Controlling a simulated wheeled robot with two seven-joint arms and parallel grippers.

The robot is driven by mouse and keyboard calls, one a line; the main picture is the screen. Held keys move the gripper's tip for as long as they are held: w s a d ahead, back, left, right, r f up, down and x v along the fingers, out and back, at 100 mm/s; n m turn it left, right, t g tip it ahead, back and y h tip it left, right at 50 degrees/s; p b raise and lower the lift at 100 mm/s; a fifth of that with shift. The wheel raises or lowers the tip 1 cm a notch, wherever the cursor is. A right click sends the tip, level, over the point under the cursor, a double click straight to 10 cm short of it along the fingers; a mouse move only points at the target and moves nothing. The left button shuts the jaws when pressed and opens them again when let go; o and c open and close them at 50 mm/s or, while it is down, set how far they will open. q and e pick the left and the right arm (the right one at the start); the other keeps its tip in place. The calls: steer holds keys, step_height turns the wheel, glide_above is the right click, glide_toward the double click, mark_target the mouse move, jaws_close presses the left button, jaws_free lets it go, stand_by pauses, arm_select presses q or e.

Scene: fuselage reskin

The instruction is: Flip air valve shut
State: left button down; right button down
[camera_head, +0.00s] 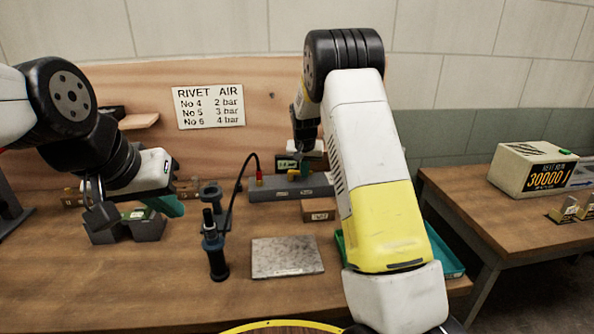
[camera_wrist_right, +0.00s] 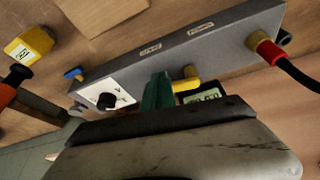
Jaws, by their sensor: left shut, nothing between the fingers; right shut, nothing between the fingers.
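The grey air manifold (camera_head: 318,186) lies along the back of the bench; it also shows in the right wrist view (camera_wrist_right: 215,42). In the wrist view a yellow handle (camera_wrist_right: 187,77), perhaps the air valve's lever, sticks out from its side. A black knob on a white dial plate (camera_wrist_right: 106,100) and a blue knob (camera_wrist_right: 73,73) are further left. My right gripper (camera_wrist_right: 157,90) is shut and empty, its green fingertips just left of the yellow handle; contact cannot be told. My left gripper (camera_head: 172,206) is shut and empty over the left part of the bench.
A grey plate (camera_head: 287,257), a small brown box (camera_head: 318,210) and a green tray (camera_head: 445,255) lie nearby. A pressure sign (camera_head: 210,106) is on the back board.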

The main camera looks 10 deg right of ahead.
steer(key=shift+w+d+n, duration=0.35)
steer(key=shift+w+n, duration=0.25)
steer(key=shift+w, duration=0.1)
steer(key=shift+w+d+r, duration=0.1)
steer(key=shift+w, duration=0.1)
